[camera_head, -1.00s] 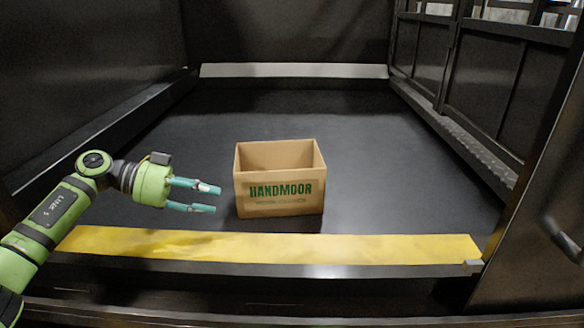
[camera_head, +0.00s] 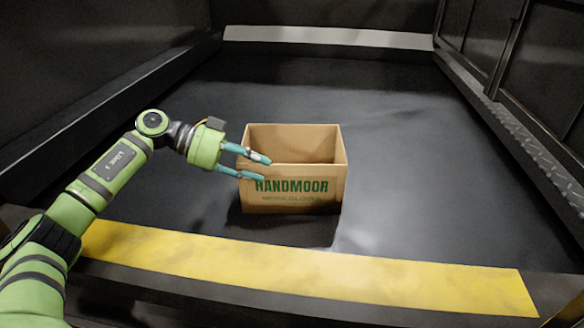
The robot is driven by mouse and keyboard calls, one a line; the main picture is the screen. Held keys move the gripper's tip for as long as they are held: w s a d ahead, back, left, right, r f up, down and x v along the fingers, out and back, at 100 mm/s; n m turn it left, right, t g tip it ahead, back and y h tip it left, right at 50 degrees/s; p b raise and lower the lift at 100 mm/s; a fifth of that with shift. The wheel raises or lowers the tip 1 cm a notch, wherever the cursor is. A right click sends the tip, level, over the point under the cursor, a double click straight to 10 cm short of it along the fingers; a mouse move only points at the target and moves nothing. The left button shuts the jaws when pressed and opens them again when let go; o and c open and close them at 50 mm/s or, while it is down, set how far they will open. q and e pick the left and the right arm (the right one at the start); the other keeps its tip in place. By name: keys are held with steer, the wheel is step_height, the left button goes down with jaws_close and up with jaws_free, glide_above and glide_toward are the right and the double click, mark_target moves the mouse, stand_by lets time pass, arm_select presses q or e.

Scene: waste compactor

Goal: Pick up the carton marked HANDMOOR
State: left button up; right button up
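The carton marked HANDMOOR (camera_head: 305,203) is an open-topped brown cardboard box with green lettering. It stands upright on the dark compactor floor, near the middle of the head view. My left gripper (camera_head: 267,170) reaches in from the left, its teal fingers apart with a gap between them. The fingertips overlap the carton's front left part in the picture and hide a bit of it near the first letter. I cannot tell whether they touch it. The carton's inside looks empty where it shows. My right gripper is not in view.
A yellow strip (camera_head: 300,270) runs along the front edge of the compactor. Dark walls rise on the left and right, and a pale bar (camera_head: 328,37) crosses the back. The dark floor (camera_head: 420,150) around the carton is clear.

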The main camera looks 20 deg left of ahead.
mark_target(292, 168)
arm_select(q)
steer(key=p+x, duration=0.1)
steer(key=x, duration=0.2)
steer(key=shift+w+d, duration=0.15)
steer(key=shift+w, duration=0.05)
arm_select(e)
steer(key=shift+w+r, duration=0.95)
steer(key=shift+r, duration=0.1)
arm_select(q)
steer(key=shift+c, duration=0.4)
steer(key=c, duration=0.7)
jaws_close()
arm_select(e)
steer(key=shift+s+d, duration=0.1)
arm_select(q)
steer(key=shift+r, duration=0.25)
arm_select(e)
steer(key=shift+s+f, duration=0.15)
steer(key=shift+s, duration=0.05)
